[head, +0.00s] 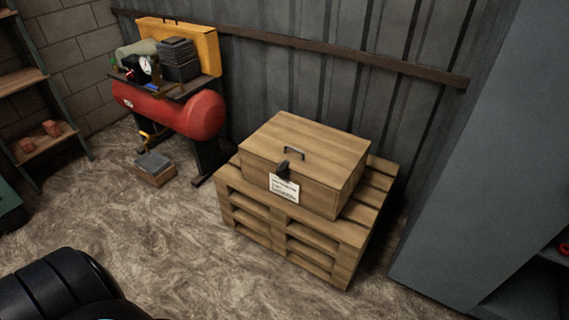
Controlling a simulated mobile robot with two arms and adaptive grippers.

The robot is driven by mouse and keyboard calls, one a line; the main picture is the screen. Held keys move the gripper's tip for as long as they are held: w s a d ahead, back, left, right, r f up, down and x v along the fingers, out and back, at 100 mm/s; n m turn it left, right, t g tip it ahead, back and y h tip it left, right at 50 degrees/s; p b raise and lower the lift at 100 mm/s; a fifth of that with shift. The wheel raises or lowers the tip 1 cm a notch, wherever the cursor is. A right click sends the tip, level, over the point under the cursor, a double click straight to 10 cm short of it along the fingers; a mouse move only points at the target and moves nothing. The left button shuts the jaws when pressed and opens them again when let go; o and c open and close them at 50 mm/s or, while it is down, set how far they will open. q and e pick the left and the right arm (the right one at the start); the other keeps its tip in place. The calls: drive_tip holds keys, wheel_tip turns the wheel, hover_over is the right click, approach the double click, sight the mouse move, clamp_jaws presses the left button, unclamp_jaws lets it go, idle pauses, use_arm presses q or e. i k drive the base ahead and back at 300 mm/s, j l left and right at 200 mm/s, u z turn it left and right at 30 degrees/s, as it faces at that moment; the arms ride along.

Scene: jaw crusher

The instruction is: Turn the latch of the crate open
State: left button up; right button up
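The wooden crate (325,146) sits on stacked wooden pallets (349,235) right of the middle in the head view. A small dark latch (283,168) is on the upper edge of the front face, just above a white label (284,188). It is too small to tell which way the latch is turned. Neither gripper can be made out. A black rounded shape at the bottom left seems to be part of my own body, well apart from the crate.
A red compressor (178,109) stands left of the pallets, with a small box (155,169) on the floor beside it. A grey cabinet (486,150) stands on the right. Shelves (40,143) are at far left. The floor (170,240) in front of the pallets is clear.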

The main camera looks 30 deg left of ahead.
sight(283, 164)
drive_tip(key=i+j, duration=0.15)
drive_tip(key=j, duration=0.2)
drive_tip(key=i+j, duration=0.1)
drive_tip(key=j, duration=0.3)
drive_tip(key=i+j, duration=0.15)
drive_tip(key=j, duration=0.2)
